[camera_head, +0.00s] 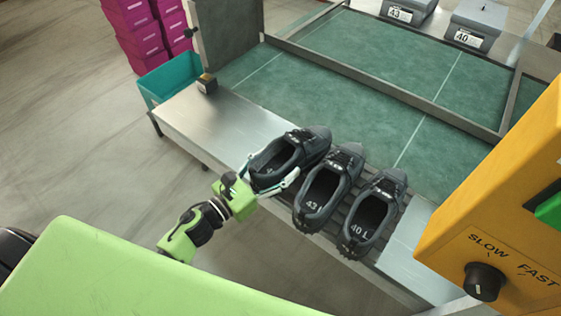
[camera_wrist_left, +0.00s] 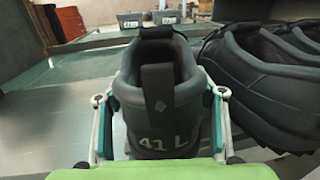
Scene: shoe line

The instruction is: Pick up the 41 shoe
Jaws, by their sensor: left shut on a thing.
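The dark grey 41 shoe (camera_head: 285,158) is the leftmost of three in the head view. Its heel, marked 41 L, faces me in the left wrist view (camera_wrist_left: 162,105). My left gripper (camera_head: 272,186) is shut around the heel, one finger on each side; in the wrist view, its fingers (camera_wrist_left: 160,125) press both sides. I cannot tell whether the shoe touches the surface below. The shoe marked 43 (camera_head: 323,190) stands just right of it, and the shoe marked 40 L (camera_head: 372,213) further right. My right gripper is not in view.
A metal ledge (camera_head: 215,125) lies left of the shoes, with a small dark block (camera_head: 207,83) and a teal bin (camera_head: 168,78) at its end. The green belt (camera_head: 330,95) lies behind. An orange control box (camera_head: 500,200) stands at right. Grey boxes 43 (camera_head: 408,10) and 40 (camera_head: 476,24) stand at the back.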

